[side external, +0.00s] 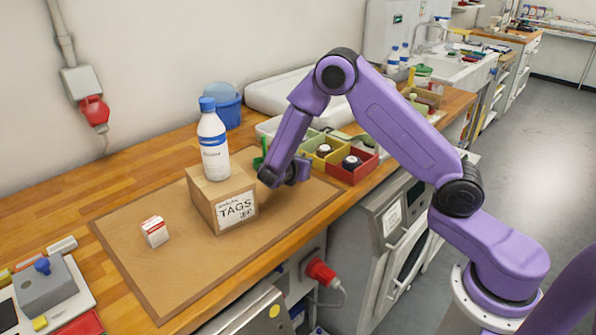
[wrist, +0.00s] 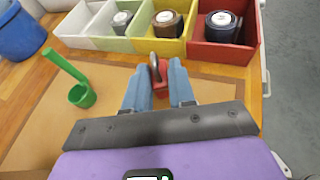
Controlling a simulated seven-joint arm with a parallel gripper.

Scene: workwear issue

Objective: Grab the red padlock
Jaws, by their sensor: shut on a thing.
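The red padlock (wrist: 161,93) shows in the wrist view between the two blue fingers of my gripper (wrist: 159,70). In the side view my gripper (side external: 290,174) is low over the brown mat (side external: 128,268), just right of the cardboard TAGS box (side external: 200,200). The padlock cannot be made out there, hidden by my wrist. Whether it touches the mat I cannot tell.
A white bottle with a blue cap (side external: 213,140) stands on the TAGS box. A green scoop (wrist: 82,95) is left of my gripper. Beyond are yellow (wrist: 142,44) and red (wrist: 222,52) bins holding rolls. A small red-white box (side external: 155,232) lies on the mat.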

